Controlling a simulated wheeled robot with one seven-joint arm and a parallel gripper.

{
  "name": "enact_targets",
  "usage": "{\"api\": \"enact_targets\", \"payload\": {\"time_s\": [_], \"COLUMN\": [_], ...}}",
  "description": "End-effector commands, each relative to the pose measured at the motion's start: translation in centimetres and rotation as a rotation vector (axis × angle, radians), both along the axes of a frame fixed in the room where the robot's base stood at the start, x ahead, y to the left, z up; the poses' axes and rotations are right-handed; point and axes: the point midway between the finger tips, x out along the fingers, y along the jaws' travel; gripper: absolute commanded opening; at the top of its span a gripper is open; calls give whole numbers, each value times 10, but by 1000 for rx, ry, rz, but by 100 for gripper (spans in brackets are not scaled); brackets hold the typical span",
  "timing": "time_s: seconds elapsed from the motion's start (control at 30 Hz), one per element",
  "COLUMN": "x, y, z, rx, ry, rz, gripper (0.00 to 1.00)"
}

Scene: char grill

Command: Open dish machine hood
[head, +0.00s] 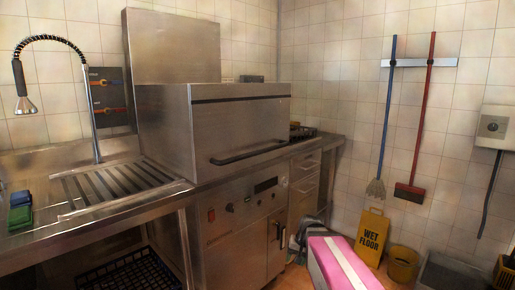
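The dish machine hood (240,125) is a large stainless steel box in the middle of the head view. It is down, with its lower edge at the level of the counter. A long dark bar handle (250,152) runs across the low front of the hood. Below it is the machine's front panel (240,200) with a red switch, a knob and a dark display. My gripper's fingers cannot be made out in this view. A pink, white and grey part at the bottom right of centre may be my arm; nothing is seen touching the handle.
A ribbed drainboard (118,187) and spray faucet (27,104) are at left, with sponges (20,210) nearby. A dark rack (130,272) sits below. A yellow wet floor sign (371,236), bucket (402,263), blue mop (386,110) and red broom (422,110) are at right.

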Motion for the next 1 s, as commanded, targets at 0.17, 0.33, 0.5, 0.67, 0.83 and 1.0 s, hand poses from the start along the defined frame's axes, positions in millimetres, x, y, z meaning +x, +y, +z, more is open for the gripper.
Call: {"api": "enact_targets", "payload": {"time_s": [0.17,0.33,0.5,0.67,0.83,1.0], "x": [71,124,168,195,206,208], "y": [22,39,48,49,48,50], "z": [68,147,239,322,378,394], "rx": [252,496,746,952,1087,1128], "ry": [-69,-120,-162,-184,-192,-193], "rz": [-111,-183,-226,-236,-231,-227], "gripper": [50,50,50,50,50,50]}}
